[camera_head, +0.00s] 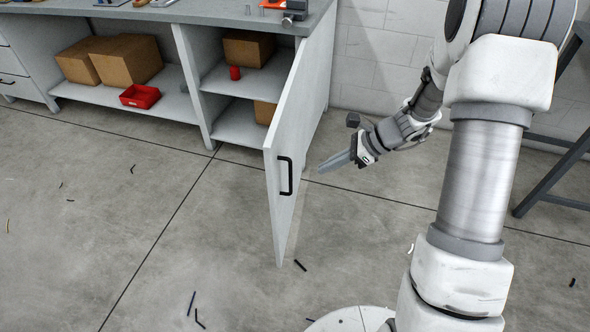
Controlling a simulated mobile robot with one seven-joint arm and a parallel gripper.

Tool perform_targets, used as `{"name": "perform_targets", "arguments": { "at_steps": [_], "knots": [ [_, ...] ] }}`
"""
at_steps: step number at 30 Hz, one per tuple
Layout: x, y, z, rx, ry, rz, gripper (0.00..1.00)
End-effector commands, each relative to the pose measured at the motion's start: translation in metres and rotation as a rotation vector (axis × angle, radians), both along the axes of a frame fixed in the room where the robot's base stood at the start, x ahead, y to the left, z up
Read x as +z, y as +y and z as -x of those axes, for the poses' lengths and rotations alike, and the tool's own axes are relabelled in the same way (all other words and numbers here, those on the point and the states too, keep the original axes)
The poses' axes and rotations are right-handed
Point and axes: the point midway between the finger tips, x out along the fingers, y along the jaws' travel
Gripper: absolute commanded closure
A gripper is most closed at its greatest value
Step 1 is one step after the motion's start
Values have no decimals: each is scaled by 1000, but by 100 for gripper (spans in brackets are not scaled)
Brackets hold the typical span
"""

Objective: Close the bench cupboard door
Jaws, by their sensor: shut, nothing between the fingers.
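The bench cupboard door (291,150) is a pale grey panel standing wide open. It hangs from the right end of the bench and swings out toward me. A black bar handle (286,176) is on its right-hand face near the free edge. The open cupboard (222,118) behind it shows shelves with cardboard boxes and a red can (235,73). My gripper (322,168) is shut and empty, to the right of the door near handle height in the picture. It points left toward the door, and a gap shows between them.
The bench (190,12) has an open bay with cardboard boxes (125,58) and a red bin (140,96), left of the cupboard. Small scraps lie on the concrete floor (120,190). Dark metal legs (550,185) stand at the right. The floor left of the door is mostly free.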

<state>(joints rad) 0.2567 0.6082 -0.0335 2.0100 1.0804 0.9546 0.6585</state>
Motion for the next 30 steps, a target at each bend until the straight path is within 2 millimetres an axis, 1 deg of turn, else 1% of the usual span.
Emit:
{"name": "perform_targets", "arguments": {
  "at_steps": [5, 12, 16, 18, 22, 25, 30],
  "knots": [
    [-19, 16, -3, 4, 1, 0, 100],
    [-56, 52, -10, 6, 2, 0, 100],
    [-74, 70, -14, 7, 2, 1, 100],
    [-71, 82, -17, 8, -3, 1, 100],
    [-70, 98, -21, 6, -3, 2, 100],
    [-69, 104, -23, 6, -3, 2, 100],
    [-68, 107, -23, 4, -2, 1, 100]
  ]
}}
